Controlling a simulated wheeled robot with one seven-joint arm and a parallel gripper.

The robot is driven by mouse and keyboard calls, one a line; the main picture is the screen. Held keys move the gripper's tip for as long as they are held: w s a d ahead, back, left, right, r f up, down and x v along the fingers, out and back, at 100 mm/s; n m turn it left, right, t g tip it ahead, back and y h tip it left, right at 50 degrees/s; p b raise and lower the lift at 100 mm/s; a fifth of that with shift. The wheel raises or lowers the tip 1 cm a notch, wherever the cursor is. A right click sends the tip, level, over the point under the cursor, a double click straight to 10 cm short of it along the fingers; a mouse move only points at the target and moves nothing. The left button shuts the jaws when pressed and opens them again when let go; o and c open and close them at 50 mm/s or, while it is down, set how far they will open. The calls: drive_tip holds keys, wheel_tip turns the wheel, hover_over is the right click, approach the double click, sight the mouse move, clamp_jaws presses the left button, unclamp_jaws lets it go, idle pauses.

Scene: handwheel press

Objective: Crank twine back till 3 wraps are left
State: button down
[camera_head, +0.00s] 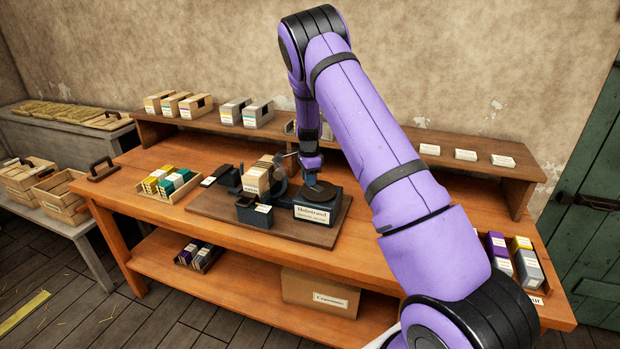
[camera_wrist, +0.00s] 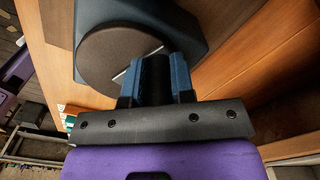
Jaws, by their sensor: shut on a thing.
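A dark press (camera_head: 318,207) with a white lettered label stands on a dark wooden board (camera_head: 222,214) on the workbench. A round brown disc (camera_head: 319,190) lies on top of its housing; the disc (camera_wrist: 112,55) also fills the upper left of the wrist view. My gripper (camera_head: 311,166) points down over the disc. A thin pale line crosses the disc beside the fingertips. I cannot make out the twine or count its wraps.
A pale labelled block stack (camera_head: 256,180) and a small dark box (camera_head: 263,215) stand left of the press. A tray of coloured boxes (camera_head: 168,184) is farther left. A raised shelf (camera_head: 400,160) runs behind.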

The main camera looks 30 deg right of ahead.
sight(314, 197)
drive_tip(key=n, duration=0.2)
drive_tip(key=a+n, duration=0.1)
drive_tip(key=n, duration=0.1)
drive_tip(key=s+a+n, duration=0.1)
drive_tip(key=n, duration=0.1)
drive_tip(key=shift+s, duration=0.1)
drive_tip(key=n, duration=0.2)
drive_tip(key=shift+s+a+n, duration=0.4)
drive_tip(key=n, duration=0.1)
drive_tip(key=s+n, duration=0.1)
drive_tip(key=n, duration=0.1)
drive_tip(key=shift+s+a+n, duration=0.15)
drive_tip(key=shift+a+n, duration=0.1)
drive_tip(key=shift+n, duration=0.05)
drive_tip(key=s+n, duration=0.1)
drive_tip(key=n, duration=0.3)
drive_tip(key=shift+s+n, duration=0.3)
drive_tip(key=shift+s, duration=0.1)
drive_tip(key=shift+s+d+n, duration=0.1)
drive_tip(key=shift+s+n, duration=0.25)
drive_tip(key=shift+n, duration=0.6)
drive_tip(key=shift+s+d+n, duration=0.15)
drive_tip(key=shift+s+n, duration=0.15)
drive_tip(key=shift+n, duration=0.6)
drive_tip(key=shift+s+d+n, duration=0.1)
drive_tip(key=shift+s+n, duration=0.25)
drive_tip(key=shift+n, duration=0.6)
drive_tip(key=c, duration=1)
unclamp_jaws()
